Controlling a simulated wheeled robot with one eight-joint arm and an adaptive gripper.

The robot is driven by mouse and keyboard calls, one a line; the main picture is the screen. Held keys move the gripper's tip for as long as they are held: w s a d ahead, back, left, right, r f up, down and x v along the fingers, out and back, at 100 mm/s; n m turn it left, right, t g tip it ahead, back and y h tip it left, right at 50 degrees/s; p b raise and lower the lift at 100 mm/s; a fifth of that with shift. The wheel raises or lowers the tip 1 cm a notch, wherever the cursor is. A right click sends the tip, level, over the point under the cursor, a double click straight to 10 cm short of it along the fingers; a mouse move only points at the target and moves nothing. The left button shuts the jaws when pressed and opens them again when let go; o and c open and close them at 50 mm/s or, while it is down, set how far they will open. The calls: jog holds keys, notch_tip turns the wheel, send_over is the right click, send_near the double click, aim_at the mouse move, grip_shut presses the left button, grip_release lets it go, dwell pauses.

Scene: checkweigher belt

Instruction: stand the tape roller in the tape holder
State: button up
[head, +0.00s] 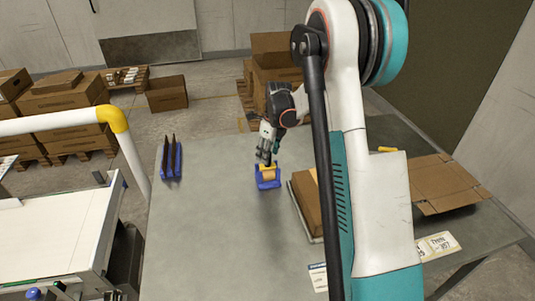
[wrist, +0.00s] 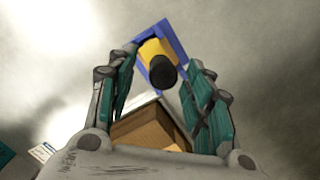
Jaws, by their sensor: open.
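The blue tape holder (head: 268,185) stands on the grey table, near its middle. The tape roller, with a yellow frame and a tan roll (head: 268,174), sits within the holder's outline. In the wrist view the yellow roller (wrist: 153,50) lies inside the blue holder frame (wrist: 177,40), and its dark handle (wrist: 161,73) points up toward the camera. My gripper (head: 266,158) is right above the roller, fingers downward. In the wrist view its open fingers (wrist: 162,80) stand on either side of the handle, with gaps visible. How deep the roller sits is hard to tell.
A brown carton (head: 306,203) sits close right of the holder. A blue rack (head: 171,163) with dark upright pieces stands at the table's left. Flattened cardboard (head: 450,183) lies right, behind my arm. A conveyor (head: 50,235) is at left. The table's front left is clear.

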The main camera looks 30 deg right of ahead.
notch_tip(320, 180, up, 11)
jog(key=s, duration=0.1)
jog(key=shift+s+d, duration=0.25)
jog(key=shift+d, duration=0.15)
jog(key=shift+f, duration=0.1)
jog(key=s+a+r+n+t, duration=0.2)
jog(key=s+a+r+n, duration=0.35)
jog(key=a+n, duration=0.25)
jog(key=s+a+r+n+t, duration=0.1)
jog(key=s+a+r+n, duration=0.4)
jog(key=s+a+n, duration=0.25)
jog(key=s+a+f+n+t+b, duration=0.1)
jog(key=s+a+f+n, duration=0.1)
jog(key=s+n, duration=0.5)
jog(key=s+a+f+n+t+b, duration=0.1)
jog(key=s+a+f+n, duration=0.1)
jog(key=s+n, duration=0.5)
jog(key=shift+s+a+f+n+t+h, duration=0.3)
jog(key=shift+s+a+f+n+h, duration=0.1)
jog(key=shift+s, duration=0.85)
